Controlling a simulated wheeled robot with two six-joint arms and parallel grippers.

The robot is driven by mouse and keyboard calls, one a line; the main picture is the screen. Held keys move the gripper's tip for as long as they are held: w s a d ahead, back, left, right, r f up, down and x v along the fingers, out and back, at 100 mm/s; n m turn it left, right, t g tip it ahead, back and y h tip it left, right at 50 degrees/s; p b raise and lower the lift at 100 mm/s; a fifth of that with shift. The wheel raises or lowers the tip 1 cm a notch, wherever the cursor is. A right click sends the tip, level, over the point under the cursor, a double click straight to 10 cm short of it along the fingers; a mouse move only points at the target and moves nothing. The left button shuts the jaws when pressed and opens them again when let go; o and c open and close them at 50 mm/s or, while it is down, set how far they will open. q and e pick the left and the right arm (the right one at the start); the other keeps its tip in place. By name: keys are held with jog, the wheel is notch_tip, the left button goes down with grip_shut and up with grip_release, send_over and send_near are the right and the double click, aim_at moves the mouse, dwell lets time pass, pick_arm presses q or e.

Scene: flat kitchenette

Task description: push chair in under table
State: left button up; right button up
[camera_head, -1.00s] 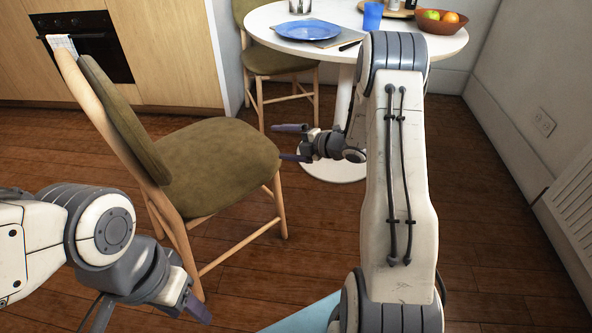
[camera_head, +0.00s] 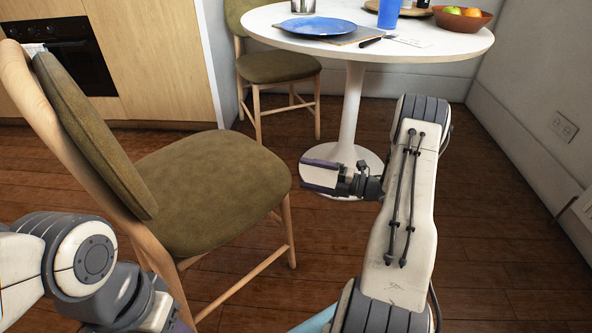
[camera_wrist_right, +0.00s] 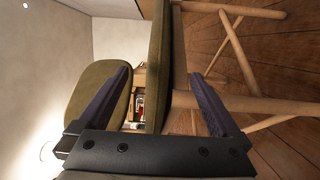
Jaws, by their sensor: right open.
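The near chair (camera_head: 205,185), wood with an olive cushioned seat and back, stands at the left in the head view, its backrest on the left and its seat reaching toward the middle. The round white table (camera_head: 440,45) on a pedestal stands beyond it, apart from the chair. My right gripper (camera_head: 303,175) is open and empty just right of the seat's front edge, its fingers pointing left. The right wrist view shows its two spread fingers (camera_wrist_right: 165,100) with the chair (camera_wrist_right: 158,60) beyond and between them. My left arm is at the lower left; its fingers are mostly cut off by the frame.
A second olive chair (camera_head: 280,68) stands behind the table's left side. A blue plate (camera_head: 300,27), a blue cup (camera_head: 389,13) and a fruit bowl (camera_head: 461,18) are on the table. Cabinets with an oven (camera_head: 68,52) stand at the back left. Open wooden floor lies right of the table base.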

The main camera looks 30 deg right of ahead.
aim_at(274, 167)
jog(key=b+x, duration=0.3)
jog(key=x, duration=0.7)
jog(key=shift+s+f+b, duration=0.1)
jog(key=shift+b, duration=0.3)
pick_arm(q)
jog(key=shift+w+d+f, duration=0.1)
jog(key=shift+d+f, duration=0.05)
jog(key=shift+f, duration=0.9)
jog(key=shift+w+d+f, duration=0.1)
jog(key=shift+d+f, duration=0.05)
jog(key=shift+f, duration=0.85)
pick_arm(e)
jog(key=shift+w+a, duration=0.4)
jog(key=shift+w, duration=0.1)
jog(key=shift+c, duration=0.3)
grip_shut()
